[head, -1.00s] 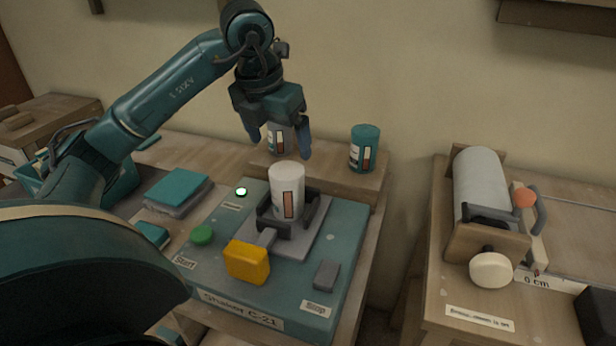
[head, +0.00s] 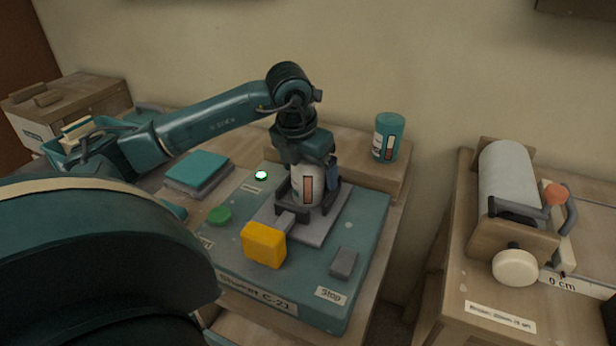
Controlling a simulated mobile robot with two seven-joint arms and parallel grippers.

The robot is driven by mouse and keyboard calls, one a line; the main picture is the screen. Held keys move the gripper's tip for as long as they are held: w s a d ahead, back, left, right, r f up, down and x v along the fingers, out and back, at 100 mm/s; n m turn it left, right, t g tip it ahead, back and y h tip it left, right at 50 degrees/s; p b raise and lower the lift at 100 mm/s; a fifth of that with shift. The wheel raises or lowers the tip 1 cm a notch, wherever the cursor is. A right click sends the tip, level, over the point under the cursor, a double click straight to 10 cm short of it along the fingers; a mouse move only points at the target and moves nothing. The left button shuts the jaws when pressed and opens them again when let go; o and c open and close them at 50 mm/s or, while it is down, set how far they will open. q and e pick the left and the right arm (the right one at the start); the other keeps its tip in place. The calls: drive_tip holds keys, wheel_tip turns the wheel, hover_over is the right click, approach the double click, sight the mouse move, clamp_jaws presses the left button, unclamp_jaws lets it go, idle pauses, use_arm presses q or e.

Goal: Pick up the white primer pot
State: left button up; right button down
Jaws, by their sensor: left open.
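A white pot (head: 308,190) with a reddish label stands upright in the dark clamp (head: 292,212) on the teal shaker (head: 360,225). My left gripper (head: 308,178) points down over it, open, with its fingers on either side of the pot's upper part. I cannot tell whether the fingers touch it. The gripper hides the pot's top. My right gripper is not in view.
A teal pot (head: 388,138) stands on the wooden ledge behind. The shaker carries a yellow handle (head: 264,245), a green button (head: 220,215), a grey Stop button (head: 344,262) and a lit green lamp (head: 261,175). A roller bench (head: 500,290) stands right, across a gap.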

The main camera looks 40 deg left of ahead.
use_arm(q)
drive_tip(key=shift+w+f, duration=0.15)
drive_tip(key=shift+f, duration=0.35)
drive_tip(key=shift+r, duration=0.1)
drive_tip(key=c, duration=1.4)
